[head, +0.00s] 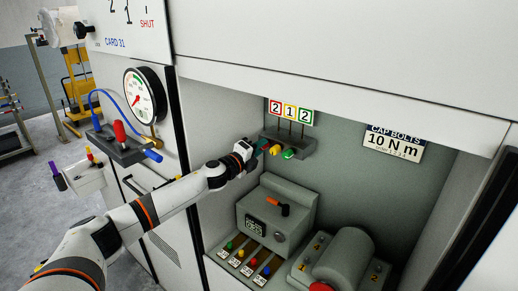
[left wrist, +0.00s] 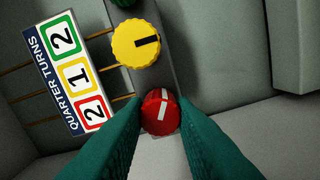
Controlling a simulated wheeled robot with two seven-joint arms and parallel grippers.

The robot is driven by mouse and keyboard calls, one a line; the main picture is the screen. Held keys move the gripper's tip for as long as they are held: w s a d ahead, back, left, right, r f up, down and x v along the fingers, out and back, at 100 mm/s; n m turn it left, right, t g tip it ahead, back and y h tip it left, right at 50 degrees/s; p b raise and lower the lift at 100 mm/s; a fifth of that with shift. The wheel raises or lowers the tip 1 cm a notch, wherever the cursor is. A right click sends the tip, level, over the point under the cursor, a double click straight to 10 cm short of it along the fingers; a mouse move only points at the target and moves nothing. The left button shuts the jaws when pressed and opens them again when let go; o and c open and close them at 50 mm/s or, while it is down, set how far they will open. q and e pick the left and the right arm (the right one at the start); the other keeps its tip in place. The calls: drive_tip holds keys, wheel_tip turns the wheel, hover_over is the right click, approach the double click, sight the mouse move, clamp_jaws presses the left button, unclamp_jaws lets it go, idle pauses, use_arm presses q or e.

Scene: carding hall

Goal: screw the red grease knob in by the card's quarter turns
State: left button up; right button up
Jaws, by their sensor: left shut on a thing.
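The red grease knob (left wrist: 160,112) sits on the grey bracket in the left wrist view, with a white line running roughly up and down on its face. My left gripper (left wrist: 161,122) has its teal fingers on either side of the knob, shut on it. In the head view my left gripper (head: 262,146) hides the red knob. The quarter-turns card (head: 290,112) reads 2 in red, 1 in yellow, 2 in green; it also shows in the left wrist view (left wrist: 64,74). My right gripper is out of view.
A yellow knob (left wrist: 136,43) with a black line and a green knob (head: 289,155) share the bracket (head: 300,143). Below stands a grey box (head: 285,202) with an orange-handled lever. A pressure gauge (head: 144,95) and a bracket with a red handle (head: 119,132) are at left.

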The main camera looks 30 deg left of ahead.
use_arm(q)
drive_tip(key=m, duration=1.1)
drive_tip(key=shift+m+p, duration=0.4)
drive_tip(key=shift+d, duration=0.1)
drive_tip(key=o, duration=0.7)
drive_tip(key=s+a+b, duration=0.1)
drive_tip(key=s+b, duration=0.4)
drive_tip(key=s, duration=0.7)
